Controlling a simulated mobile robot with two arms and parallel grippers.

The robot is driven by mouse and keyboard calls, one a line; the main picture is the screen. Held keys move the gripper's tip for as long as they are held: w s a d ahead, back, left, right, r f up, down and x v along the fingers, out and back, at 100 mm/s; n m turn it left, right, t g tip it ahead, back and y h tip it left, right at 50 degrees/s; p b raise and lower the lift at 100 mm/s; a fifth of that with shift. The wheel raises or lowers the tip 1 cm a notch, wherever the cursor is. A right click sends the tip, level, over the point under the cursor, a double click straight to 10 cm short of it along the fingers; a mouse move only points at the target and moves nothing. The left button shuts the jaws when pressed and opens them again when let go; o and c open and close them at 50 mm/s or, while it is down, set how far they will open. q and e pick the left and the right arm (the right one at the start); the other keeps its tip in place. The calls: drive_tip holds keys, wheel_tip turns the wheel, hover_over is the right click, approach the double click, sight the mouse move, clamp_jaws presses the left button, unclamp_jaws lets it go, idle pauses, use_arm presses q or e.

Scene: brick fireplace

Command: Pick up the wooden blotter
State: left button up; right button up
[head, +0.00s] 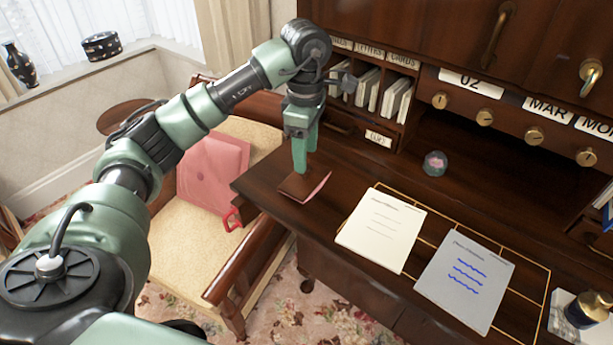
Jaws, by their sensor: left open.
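The wooden blotter (302,186) is a small dark brown block with a pinkish curved edge. It sits near the left front corner of the dark wooden desk (345,172). My left gripper (303,164) points down directly over the blotter, with its green fingertips at or just above its top. The fingers are open. They hide a little of the blotter's top, and I cannot tell whether they touch it. My right gripper is not in view.
Two written sheets, cream (381,230) and grey (465,278), lie right of the blotter. A glass paperweight (435,163) stands behind them. Letter pigeonholes (375,85) rise close behind my left gripper. A chair with a pink cushion (212,170) stands left of the desk. An ink bottle (588,310) is at lower right.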

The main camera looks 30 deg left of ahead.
sight(305, 176)
use_arm(q)
drive_tip(key=shift+s+a+f+p, duration=0.1)
drive_tip(key=shift+a+f+p, duration=0.05)
drive_tip(key=shift+f+p, duration=0.35)
drive_tip(key=shift+a+f+p, duration=0.1)
drive_tip(key=shift+f+p, duration=0.3)
drive_tip(key=shift+f, duration=0.2)
drive_tip(key=f, duration=0.3)
drive_tip(key=shift+w+p, duration=0.2)
drive_tip(key=shift+p, duration=0.1)
clamp_jaws()
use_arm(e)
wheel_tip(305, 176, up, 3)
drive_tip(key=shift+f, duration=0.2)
use_arm(q)
drive_tip(key=shift+r, duration=0.15)
